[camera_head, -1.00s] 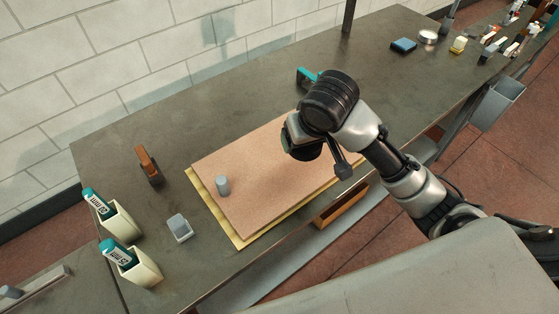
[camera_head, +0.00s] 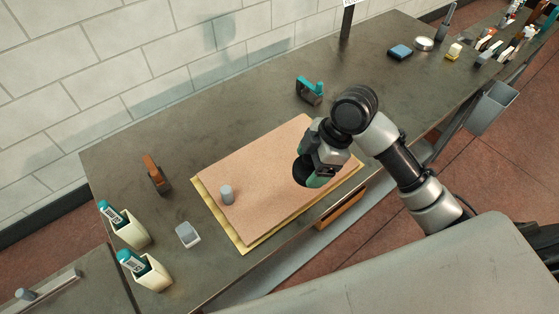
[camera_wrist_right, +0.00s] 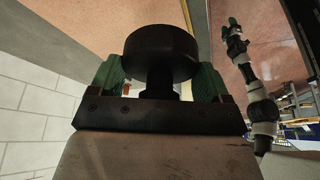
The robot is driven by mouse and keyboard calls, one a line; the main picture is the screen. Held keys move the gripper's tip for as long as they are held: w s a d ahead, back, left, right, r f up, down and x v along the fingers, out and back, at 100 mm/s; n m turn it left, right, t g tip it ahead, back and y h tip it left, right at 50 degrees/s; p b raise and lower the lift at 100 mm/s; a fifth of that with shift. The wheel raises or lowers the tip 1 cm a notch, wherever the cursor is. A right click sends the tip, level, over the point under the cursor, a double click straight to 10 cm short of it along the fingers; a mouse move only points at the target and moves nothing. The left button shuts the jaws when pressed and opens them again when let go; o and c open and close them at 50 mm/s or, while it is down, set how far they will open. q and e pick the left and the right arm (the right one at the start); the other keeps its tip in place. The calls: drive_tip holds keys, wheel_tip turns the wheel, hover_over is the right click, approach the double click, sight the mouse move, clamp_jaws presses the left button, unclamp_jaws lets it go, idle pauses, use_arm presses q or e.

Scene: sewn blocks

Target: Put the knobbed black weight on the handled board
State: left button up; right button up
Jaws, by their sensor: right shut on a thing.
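The knobbed black weight (camera_wrist_right: 160,57), a dark disc on a narrower neck, sits between the green fingers of my right gripper (camera_wrist_right: 160,85) in the right wrist view. In the head view my right gripper (camera_head: 313,178) is shut on it, and the weight's dark edge (camera_head: 300,173) shows over the tan board's right part. I take this tan board (camera_head: 265,170) as the handled board; a grey cylinder (camera_head: 226,194) stands near its left end. Contact between weight and board cannot be told. Another arm with a green tip (camera_wrist_right: 234,28), apparently my left, shows small in the wrist view.
A yellow layer (camera_head: 243,247) lies under the board. A teal-topped tool (camera_head: 310,91) stands behind it, a brown-handled tool (camera_head: 156,174) to its left. A grey block (camera_head: 188,235) and two cream holders (camera_head: 130,230) (camera_head: 153,274) are at left. The rear bench is mostly clear.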

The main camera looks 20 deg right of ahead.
drive_tip(key=w+a+f, duration=0.1)
drive_tip(key=w+f, duration=0.1)
drive_tip(key=w, duration=0.1)
drive_tip(key=w+a+f+p, duration=0.1)
drive_tip(key=w+f, duration=0.1)
drive_tip(key=w, duration=0.2)
drive_tip(key=w+a+f, duration=0.1)
drive_tip(key=w+f, duration=0.1)
drive_tip(key=w, duration=0.1)
drive_tip(key=shift+w+a+f, duration=0.2)
drive_tip(key=shift+w+a, duration=0.05)
drive_tip(key=shift+a, duration=0.15)
wheel_tip(320, 180, down, 3)
drive_tip(key=shift+f+p, duration=0.2)
drive_tip(key=shift+p, duration=0.55)
drive_tip(key=shift+f, duration=0.35)
drive_tip(key=shift+f, duration=0.2)
drive_tip(key=o, duration=1.6)
drive_tip(key=shift+r, duration=0.15)
drive_tip(key=b+v, duration=0.1)
drive_tip(key=v, duration=1.1)
drive_tip(key=shift+b, duration=0.3)
drive_tip(key=shift+s, duration=0.1)
